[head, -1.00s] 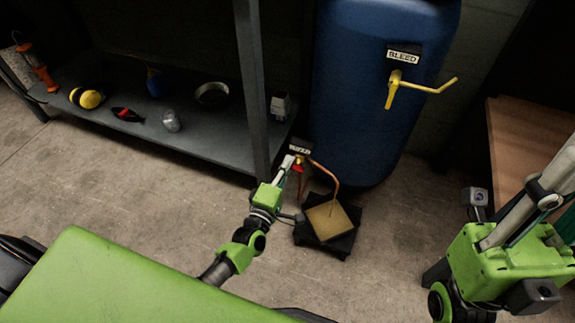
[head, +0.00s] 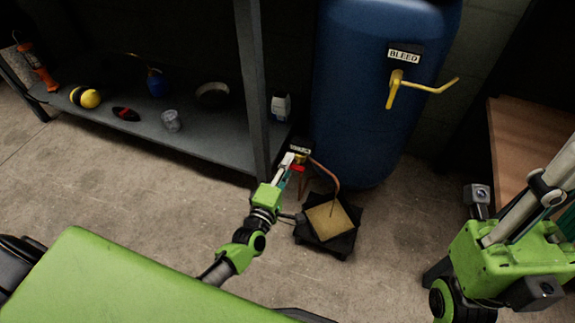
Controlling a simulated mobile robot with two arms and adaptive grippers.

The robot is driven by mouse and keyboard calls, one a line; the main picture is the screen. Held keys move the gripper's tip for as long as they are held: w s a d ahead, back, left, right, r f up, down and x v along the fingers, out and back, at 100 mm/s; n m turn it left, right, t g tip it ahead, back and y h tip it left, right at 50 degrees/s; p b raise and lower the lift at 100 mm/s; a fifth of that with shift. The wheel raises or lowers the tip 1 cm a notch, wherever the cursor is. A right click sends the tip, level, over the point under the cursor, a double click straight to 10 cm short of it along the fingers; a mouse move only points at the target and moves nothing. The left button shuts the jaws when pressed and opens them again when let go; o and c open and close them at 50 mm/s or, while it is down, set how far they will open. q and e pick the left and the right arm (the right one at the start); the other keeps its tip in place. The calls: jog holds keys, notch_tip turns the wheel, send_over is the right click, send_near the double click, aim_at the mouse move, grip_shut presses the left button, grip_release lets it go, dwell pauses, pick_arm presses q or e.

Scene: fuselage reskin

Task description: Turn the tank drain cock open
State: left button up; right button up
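A blue tank (head: 365,100) stands at the back. A yellow lever valve (head: 405,87) sticks out of its front under a "BLEED" label (head: 404,55). Low at the tank's left foot is a small drain cock with a red handle (head: 298,168), below a dark label, with a copper pipe (head: 330,175) curving down from it. My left gripper (head: 291,164) is at this cock, its fingertips at the red handle. The fingers are too small to tell whether they grip it. My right arm is at the lower right; its fingertips are out of view.
A dark tray with a tan pad (head: 329,220) lies on the floor under the pipe. A grey shelf (head: 205,138) at left holds several small items, and its upright post (head: 251,90) stands close to my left arm. A wooden bench (head: 530,140) is at right.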

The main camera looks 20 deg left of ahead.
pick_arm(q)
jog(key=s, duration=1.2)
jog(key=shift+a, duration=0.2)
